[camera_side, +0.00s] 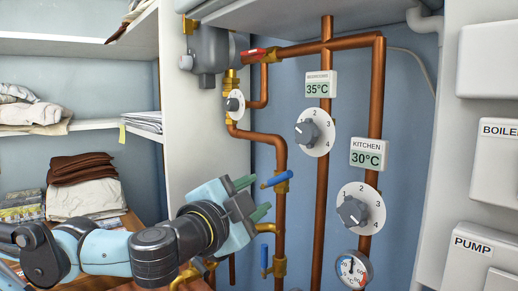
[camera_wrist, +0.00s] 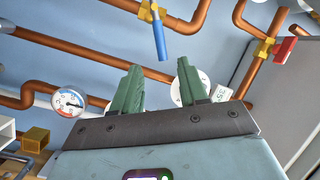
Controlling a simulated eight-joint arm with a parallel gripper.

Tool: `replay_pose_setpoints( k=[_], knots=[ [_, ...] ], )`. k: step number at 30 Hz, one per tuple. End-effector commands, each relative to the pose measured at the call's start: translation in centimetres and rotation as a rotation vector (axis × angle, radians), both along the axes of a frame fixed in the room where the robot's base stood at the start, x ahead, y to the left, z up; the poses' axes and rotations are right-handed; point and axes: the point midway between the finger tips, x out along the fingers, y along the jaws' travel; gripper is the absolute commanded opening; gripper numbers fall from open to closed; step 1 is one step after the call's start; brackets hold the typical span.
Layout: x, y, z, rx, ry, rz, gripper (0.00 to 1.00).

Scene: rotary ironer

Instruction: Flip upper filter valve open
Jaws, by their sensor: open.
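The upper filter valve has a blue handle (camera_side: 275,180) on a brass body on a vertical copper pipe. The handle lies crosswise to the pipe. A blue handle (camera_wrist: 159,38), seemingly the same one, shows beyond my fingers in the wrist view. A lower valve with a blue handle (camera_side: 264,258) sits below, its handle upright along the pipe. My gripper (camera_side: 254,197) is open and empty, just left of and slightly below the upper handle in the side view. Its green fingers (camera_wrist: 157,82) show apart in the wrist view, with no visible contact with the handle.
A red-handled valve (camera_side: 252,53) is above. Dials (camera_side: 314,132) and a round gauge (camera_side: 354,270) sit among copper pipes on the right. Shelves with folded cloth (camera_side: 80,185) stand on the left. White boxes line the right edge.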

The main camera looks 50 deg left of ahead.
Motion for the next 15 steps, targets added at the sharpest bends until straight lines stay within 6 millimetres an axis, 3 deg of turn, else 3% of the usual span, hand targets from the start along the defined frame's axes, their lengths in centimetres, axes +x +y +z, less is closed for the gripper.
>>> replay_pose_setpoints(
  k=[15],
  knots=[
    [6.3, 2.7, 0.0, 0.0, 0.0, 0.007, 0.43]
  ],
)
